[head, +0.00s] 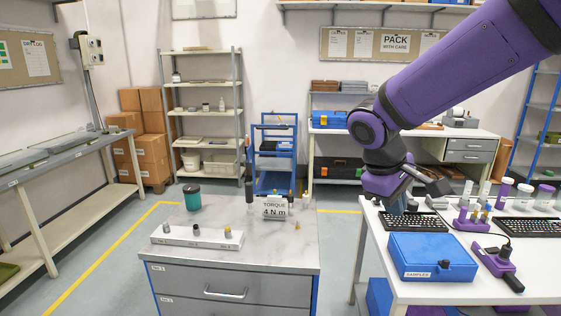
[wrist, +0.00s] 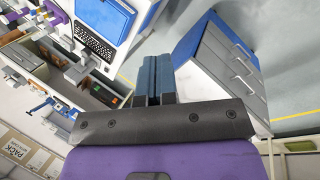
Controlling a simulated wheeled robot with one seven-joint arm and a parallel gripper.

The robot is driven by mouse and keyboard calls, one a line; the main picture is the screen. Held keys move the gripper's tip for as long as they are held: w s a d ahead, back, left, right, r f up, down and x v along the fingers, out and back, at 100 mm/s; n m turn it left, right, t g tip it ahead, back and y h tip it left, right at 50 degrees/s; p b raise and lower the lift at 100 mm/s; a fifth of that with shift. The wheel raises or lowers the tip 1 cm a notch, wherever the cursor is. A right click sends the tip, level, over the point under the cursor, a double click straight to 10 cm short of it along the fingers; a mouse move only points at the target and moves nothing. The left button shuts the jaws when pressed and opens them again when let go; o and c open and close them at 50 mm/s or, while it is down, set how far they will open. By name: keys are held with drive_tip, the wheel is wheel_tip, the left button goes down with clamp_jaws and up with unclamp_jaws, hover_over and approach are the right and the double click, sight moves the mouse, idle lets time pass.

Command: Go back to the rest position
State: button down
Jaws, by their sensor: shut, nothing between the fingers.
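My gripper (head: 396,207) hangs at the end of my purple arm, near the left edge of the white table in the head view. In the wrist view my gripper (wrist: 151,66) has its two dark blue fingers together, with nothing visible between them. I cannot tell the exact gap between the fingertips and the table.

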drive_tip(key=s+d+r+m+t+y, duration=0.2)
drive_tip(key=s+d+r+m, duration=0.1)
drive_tip(key=s, duration=0.6)
drive_tip(key=s+d+r+m+t+y, duration=0.1)
drive_tip(key=s+d+r+m, duration=0.3)
drive_tip(key=s, duration=0.5)
drive_tip(key=shift+s+d+t+y, duration=0.3)
drive_tip(key=shift+d+t+y, duration=0.1)
drive_tip(key=shift+d+y, duration=0.35)
